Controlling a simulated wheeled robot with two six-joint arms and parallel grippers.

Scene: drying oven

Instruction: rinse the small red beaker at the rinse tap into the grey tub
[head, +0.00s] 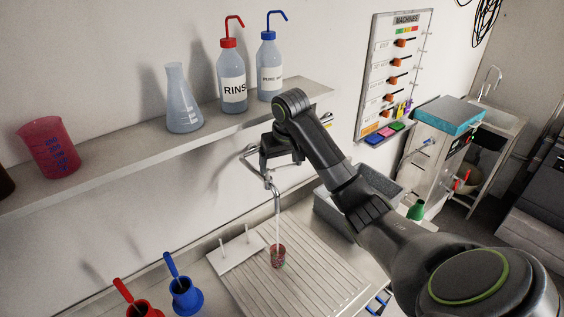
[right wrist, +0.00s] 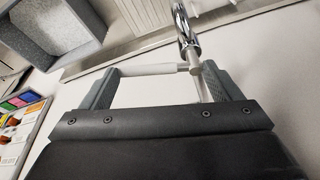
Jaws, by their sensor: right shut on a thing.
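The small red beaker (head: 278,257) stands upright on the ribbed draining board (head: 315,268), under the spout of the rinse tap (head: 276,196). A thin pale streak, apparently water, runs from the spout down to the beaker. My right gripper (head: 258,162) is at the top of the tap by the wall, well above the beaker. In the right wrist view its fingers (right wrist: 170,70) are shut on the pale bar of the tap handle (right wrist: 150,70). The grey tub (head: 382,184) stands right of the board, partly hidden by my right arm. My left gripper is out of view.
A wall shelf (head: 120,161) holds a larger red beaker (head: 50,150), a flask (head: 182,105) and two wash bottles (head: 232,78). A white peg rack (head: 236,254) stands left of the small beaker. Red and blue holders (head: 184,297) stand at the front left.

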